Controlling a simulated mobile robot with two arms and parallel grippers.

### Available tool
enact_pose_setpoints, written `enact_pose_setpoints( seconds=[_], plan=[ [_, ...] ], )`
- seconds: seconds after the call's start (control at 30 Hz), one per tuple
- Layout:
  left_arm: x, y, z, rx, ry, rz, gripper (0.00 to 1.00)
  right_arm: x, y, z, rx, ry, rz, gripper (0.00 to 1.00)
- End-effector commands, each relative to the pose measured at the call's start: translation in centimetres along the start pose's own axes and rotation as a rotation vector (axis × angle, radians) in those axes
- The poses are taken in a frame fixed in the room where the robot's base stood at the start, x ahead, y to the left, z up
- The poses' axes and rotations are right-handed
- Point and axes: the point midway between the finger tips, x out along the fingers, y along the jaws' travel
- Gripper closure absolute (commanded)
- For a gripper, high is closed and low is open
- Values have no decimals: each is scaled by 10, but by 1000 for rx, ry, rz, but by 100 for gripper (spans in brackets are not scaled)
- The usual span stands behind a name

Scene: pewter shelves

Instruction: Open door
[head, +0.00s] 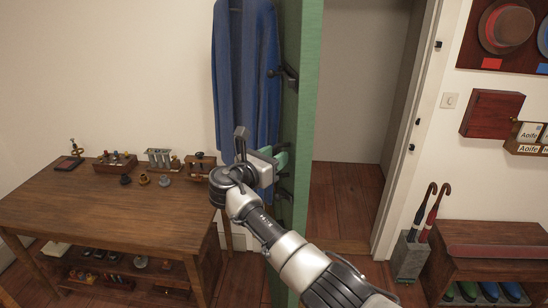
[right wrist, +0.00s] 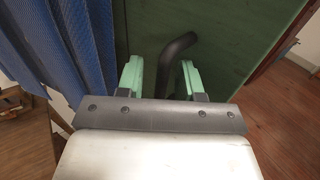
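The green door (head: 306,120) stands open, seen nearly edge-on in the head view, with the doorway clear to its right. My right gripper (head: 280,161) is at the left face of the door. In the right wrist view its two pale green fingers (right wrist: 160,78) are apart. A dark bent door handle (right wrist: 178,47) reaches between the fingers, with gaps at its sides; I see no firm grip on it. The door's green face (right wrist: 225,40) fills the background there. My left gripper is not in view.
A blue coat (head: 245,70) hangs from a dark hook (head: 286,73) on the door. A wooden table (head: 110,205) with small tools stands left. An umbrella stand (head: 408,257) and a shoe bench (head: 490,252) stand right. The floor through the doorway (head: 345,200) is clear.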

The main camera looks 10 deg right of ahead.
Motion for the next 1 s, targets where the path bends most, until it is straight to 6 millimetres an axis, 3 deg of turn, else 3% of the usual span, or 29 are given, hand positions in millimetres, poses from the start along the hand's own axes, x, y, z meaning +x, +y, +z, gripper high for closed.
enact_pose_setpoints(
  seconds=[0.27,0.7,1.0],
  plan=[
    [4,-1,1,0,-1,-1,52,-8,1,-2,2,-1,2,63],
    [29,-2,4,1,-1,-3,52,-70,1,-2,0,0,1,63],
    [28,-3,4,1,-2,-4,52,-75,1,0,-1,0,0,63]
  ],
)
